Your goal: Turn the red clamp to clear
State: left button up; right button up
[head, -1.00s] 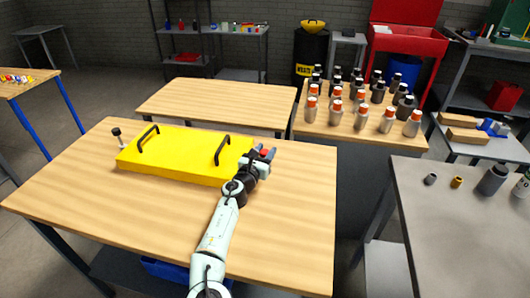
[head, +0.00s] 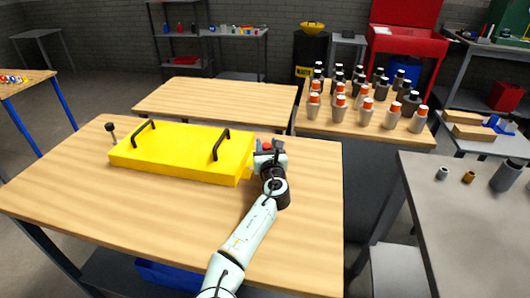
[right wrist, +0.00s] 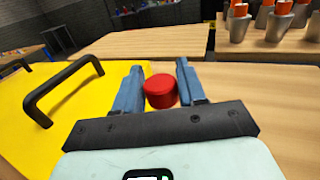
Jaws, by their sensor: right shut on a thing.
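The red clamp (right wrist: 160,91) shows as a round red knob between the fingers of my right gripper (right wrist: 158,85) in the right wrist view. In the head view the red clamp (head: 266,147) is a small red spot at the right end of the yellow cover, partly hidden by my right gripper (head: 268,152). The gripper is shut on the clamp. The yellow cover (head: 185,158) lies on the wooden table and has two black handles. The clamp's lower part is hidden. My left gripper is not in view.
The wooden table (head: 90,205) is clear in front of the cover. A dark-topped knob (head: 110,128) stands at the cover's far left corner. Several bottles (head: 365,112) stand on a table at the back right. A grey table (head: 450,215) stands at the right.

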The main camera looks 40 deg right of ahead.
jog(key=shift+s+d+f+n+t+y, duration=0.15)
jog(key=shift+n+t+y, duration=0.3)
jog(key=shift+y, duration=0.25)
jog(key=n+t+y, duration=0.1)
jog(key=n+y, duration=0.1)
jog(key=y, duration=0.1)
jog(key=n+y, duration=0.1)
jog(key=y, duration=0.1)
jog(key=n+t+y, duration=0.1)
jog(key=y, duration=0.1)
jog(key=shift+r+n, duration=0.25)
jog(key=shift+n, duration=0.1)
jog(key=n+y, duration=0.2)
jog(key=y, duration=0.2)
jog(key=shift+n, duration=0.4)
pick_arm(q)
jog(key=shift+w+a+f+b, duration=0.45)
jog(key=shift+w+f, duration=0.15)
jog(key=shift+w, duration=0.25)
pick_arm(e)
jog(key=shift+n+g+y, duration=0.95)
jog(key=shift+n+y, duration=0.65)
jog(key=shift+y, duration=0.9)
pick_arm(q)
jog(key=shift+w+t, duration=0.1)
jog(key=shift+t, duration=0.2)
pick_arm(e)
jog(key=shift+a+n+y, duration=0.25)
jog(key=shift+n+y, duration=0.05)
